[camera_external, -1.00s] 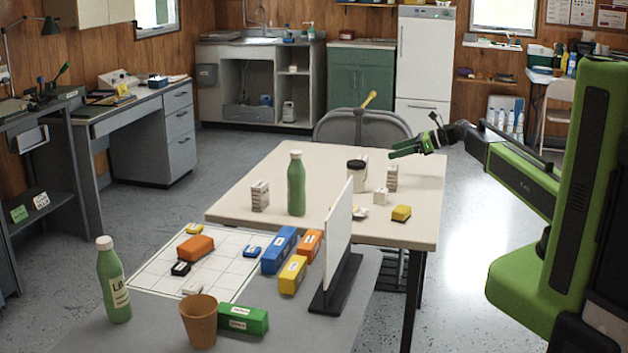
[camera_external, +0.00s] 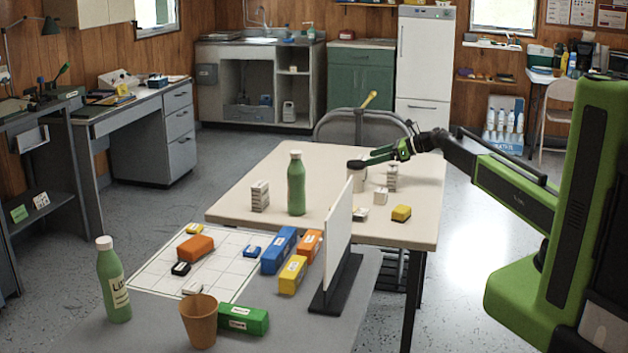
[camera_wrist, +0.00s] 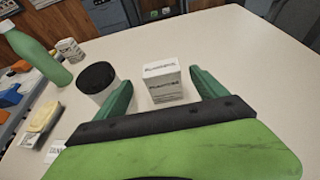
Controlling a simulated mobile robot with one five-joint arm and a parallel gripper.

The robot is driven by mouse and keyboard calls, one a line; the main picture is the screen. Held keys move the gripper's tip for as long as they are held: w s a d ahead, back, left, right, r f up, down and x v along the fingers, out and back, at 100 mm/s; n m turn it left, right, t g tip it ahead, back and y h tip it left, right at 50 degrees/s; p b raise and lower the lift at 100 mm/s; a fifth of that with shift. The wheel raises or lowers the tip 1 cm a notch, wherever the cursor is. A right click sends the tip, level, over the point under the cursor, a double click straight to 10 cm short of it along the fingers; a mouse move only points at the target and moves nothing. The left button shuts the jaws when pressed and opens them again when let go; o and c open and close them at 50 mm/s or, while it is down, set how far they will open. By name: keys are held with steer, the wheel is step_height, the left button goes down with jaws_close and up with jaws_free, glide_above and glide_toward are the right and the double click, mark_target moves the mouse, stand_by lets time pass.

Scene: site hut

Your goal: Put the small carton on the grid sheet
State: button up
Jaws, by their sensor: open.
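A white printed carton (camera_wrist: 166,84) stands upright between the spread fingers of my open gripper (camera_wrist: 165,92) in the wrist view, with nothing clamped. In the outside view my gripper (camera_external: 372,159) is low over the back right of the cream table, and the carton there is mostly hidden behind a black-lidded jar (camera_external: 356,172). I cannot tell for sure which is called small. The grid sheet (camera_external: 222,271) lies on the grey front table, with several small blocks on it.
The jar (camera_wrist: 97,80) stands close to my left finger in the wrist view. A green bottle (camera_external: 296,184) stands mid-table. An upright white panel (camera_external: 339,236), large coloured boxes and a brown cup (camera_external: 199,322) stand near the sheet. Several sheet cells are bare.

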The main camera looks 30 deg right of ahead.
mark_target(362, 157)
steer(key=b+x, duration=0.1)
steer(key=x, duration=0.4)
steer(key=shift+w+b, duration=0.15)
steer(key=shift+b, duration=0.25)
steer(key=shift+c, duration=0.3)
steer(key=c, duration=1.5)
step_height(362, 157, up, 5)
steer(key=p, duration=0.4)
steer(key=shift+f+p, duration=0.15)
steer(key=shift+p, duration=0.2)
steer(key=s+d+r+p, duration=0.6)
steer(key=d, duration=0.4)
step_height(362, 157, up, 9)
steer(key=p, duration=0.9)
steer(key=shift+w+d, duration=0.1)
